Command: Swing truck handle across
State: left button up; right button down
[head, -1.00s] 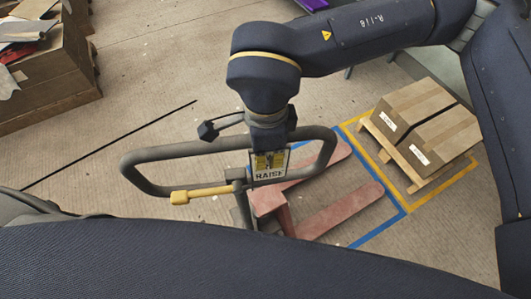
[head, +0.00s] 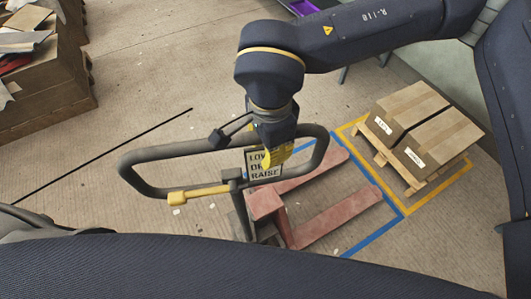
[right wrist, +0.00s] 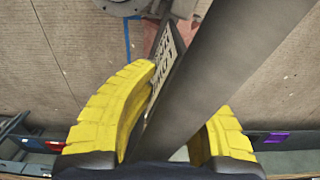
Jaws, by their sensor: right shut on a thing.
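The truck handle (head: 140,165) is a dark grey loop with a yellow lever (head: 200,192) on its near bar and a lower/raise sign (head: 264,166) at its right part. It stands above the red pallet truck forks (head: 335,208). My right gripper (head: 277,153) reaches down onto the right part of the loop, beside the sign. In the right wrist view its yellow fingers (right wrist: 172,118) lie on both sides of the thick grey handle bar (right wrist: 205,75), shut on it. The fingertips are partly hidden behind the bar. My left gripper is not in view.
Two cardboard boxes (head: 408,107) sit on a wooden pallet (head: 378,150) inside yellow floor tape, right of the truck. Blue tape (head: 375,237) surrounds the forks. Stacked brown boxes (head: 45,85) stand at upper left.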

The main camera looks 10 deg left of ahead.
jog(key=shift+d, duration=0.25)
jog(key=c, duration=1.6)
grip_release()
jog(key=shift+o, duration=1.1)
notch_tip(320, 180, up, 12)
jog(key=shift+a+f, duration=0.1)
notch_tip(320, 180, up, 9)
jog(key=s+a, duration=0.1)
jog(key=a, duration=0.1)
jog(key=shift+s+a, duration=0.15)
jog(key=shift+s, duration=0.25)
